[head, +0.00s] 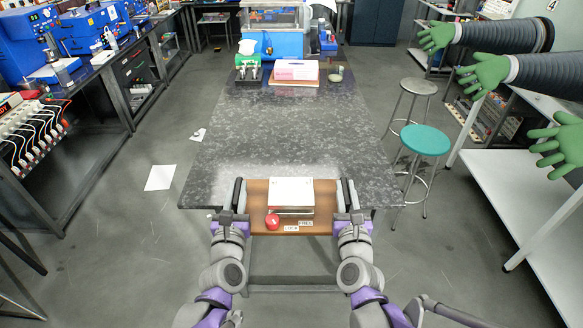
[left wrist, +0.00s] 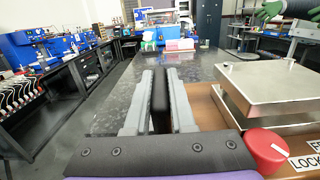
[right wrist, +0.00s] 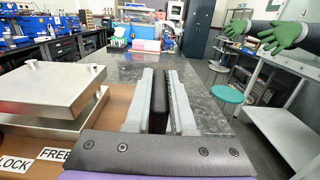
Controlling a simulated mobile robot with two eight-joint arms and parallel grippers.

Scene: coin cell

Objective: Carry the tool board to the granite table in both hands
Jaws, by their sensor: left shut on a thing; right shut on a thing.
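The tool board (head: 258,188) is a brown wooden board with a silver metal block (head: 292,191), a red knob (head: 272,221) and two labels along its near edge. It appears level, at the near edge of the granite table (head: 290,130), partly over the top; I cannot tell if it touches. My left gripper (head: 239,192) is shut on a dark handle (left wrist: 160,100) at the board's left side. My right gripper (head: 346,192) is shut on the matching dark handle (right wrist: 159,102) at the right side. The labels read LOCK and FREE in the right wrist view.
At the granite table's far end stand a green fixture (head: 248,70), a pink-and-white box (head: 297,70) and a small jar (head: 336,74). The table's middle is clear. A teal stool (head: 425,140) and a grey stool (head: 418,87) stand to its right. Papers (head: 160,178) lie on the floor left.

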